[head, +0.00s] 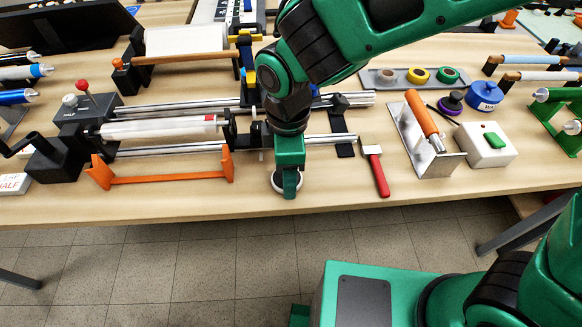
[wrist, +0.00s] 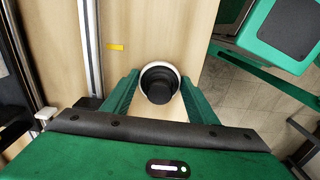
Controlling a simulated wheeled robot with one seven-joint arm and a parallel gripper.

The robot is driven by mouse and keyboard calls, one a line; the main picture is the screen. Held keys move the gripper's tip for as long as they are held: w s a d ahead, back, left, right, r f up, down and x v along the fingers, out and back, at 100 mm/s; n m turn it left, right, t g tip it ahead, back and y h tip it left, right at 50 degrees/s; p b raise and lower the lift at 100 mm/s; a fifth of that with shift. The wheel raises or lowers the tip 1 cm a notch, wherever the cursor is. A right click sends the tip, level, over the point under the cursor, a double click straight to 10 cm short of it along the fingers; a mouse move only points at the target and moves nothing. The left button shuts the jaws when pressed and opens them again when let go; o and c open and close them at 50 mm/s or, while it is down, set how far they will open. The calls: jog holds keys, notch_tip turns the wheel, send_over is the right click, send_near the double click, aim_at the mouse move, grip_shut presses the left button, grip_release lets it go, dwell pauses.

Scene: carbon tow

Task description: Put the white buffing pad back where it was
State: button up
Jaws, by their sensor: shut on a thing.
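The white buffing pad (wrist: 143,72) is a round white disc with a black knob on top, seen from above in the wrist view between my fingers. In the head view the pad (head: 279,187) shows as a white rim near the table's front edge, partly hidden behind my gripper. My gripper (head: 288,185) points down over it. In the wrist view my gripper (wrist: 160,85) has its two green fingers on either side of the black knob and is shut on the pad. I cannot tell whether the pad touches the table.
A winding rig with steel rails (head: 330,140) lies behind my gripper. An orange bracket (head: 165,180) stands to the left. A yellow mark (wrist: 115,47) is on the table.

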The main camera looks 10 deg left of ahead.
jog(key=shift+s+d+f, duration=0.2)
jog(key=shift+s+f, duration=0.05)
jog(key=shift+f, duration=0.3)
jog(key=o, duration=1.1)
jog(key=shift+s, duration=0.15)
jog(key=shift+f, duration=0.1)
jog(key=shift+a, duration=0.15)
jog(key=shift+w+a+r, duration=0.1)
jog(key=shift+w+r, duration=0.15)
jog(key=shift+r, duration=0.3)
notch_tip(320, 180, up, 12)
jog(key=shift+w+r, duration=0.15)
jog(key=shift+r, duration=0.05)
